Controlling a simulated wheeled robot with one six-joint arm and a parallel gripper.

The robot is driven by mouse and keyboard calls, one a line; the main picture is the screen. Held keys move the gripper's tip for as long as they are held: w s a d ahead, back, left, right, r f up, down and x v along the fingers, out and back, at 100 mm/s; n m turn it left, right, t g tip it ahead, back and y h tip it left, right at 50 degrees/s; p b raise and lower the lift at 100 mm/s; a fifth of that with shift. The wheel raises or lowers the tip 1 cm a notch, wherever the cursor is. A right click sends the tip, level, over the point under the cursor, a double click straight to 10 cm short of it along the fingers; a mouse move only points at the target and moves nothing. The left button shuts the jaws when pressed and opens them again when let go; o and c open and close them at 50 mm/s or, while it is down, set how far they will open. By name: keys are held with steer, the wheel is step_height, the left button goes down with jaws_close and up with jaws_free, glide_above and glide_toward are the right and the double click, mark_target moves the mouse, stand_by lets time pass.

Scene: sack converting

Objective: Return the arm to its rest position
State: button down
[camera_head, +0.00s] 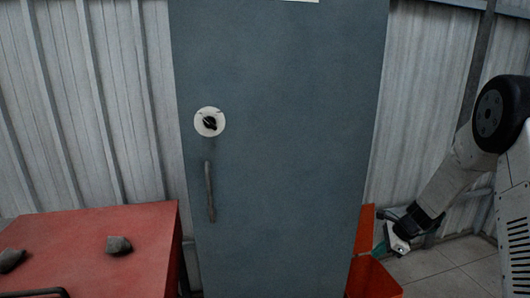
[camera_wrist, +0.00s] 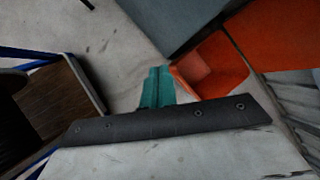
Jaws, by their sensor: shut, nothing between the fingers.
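My arm comes in from the right side of the head view, bent down, with my gripper (camera_head: 381,247) low beside the blue-grey cabinet. The teal fingers show there as a small patch, close to an orange-red bin. In the wrist view my gripper (camera_wrist: 157,84) has its two teal fingers pressed together, with nothing held between them. The fingers point at bare floor next to the orange-red bin (camera_wrist: 210,62). I cannot tell whether they touch it.
The tall blue-grey cabinet (camera_head: 290,150) has a round dial (camera_head: 209,122) and a bar handle (camera_head: 210,190). A red-topped unit (camera_head: 75,240) at left carries dark lumps (camera_head: 118,245). A brown blue-framed surface (camera_wrist: 55,100) is left in the wrist view. Floor (camera_head: 450,262) shows at right.

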steer(key=s+a+r+n+h, duration=0.1)
steer(key=s+a+r+n, duration=0.2)
steer(key=s+r+n, duration=0.4)
steer(key=s+a+r+n+g+h, duration=0.1)
steer(key=s+a+r+n, duration=0.3)
steer(key=s, duration=1.6)
steer(key=s+a+r+n+h, duration=0.2)
steer(key=s+a+r+n, duration=0.1)
steer(key=s+r+n, duration=0.6)
steer(key=s+r, duration=0.4)
steer(key=r, duration=0.4)
steer(key=shift+s+a+n+h, duration=0.3)
steer(key=shift+a+n+h, duration=0.05)
steer(key=shift+n+h, duration=0.05)
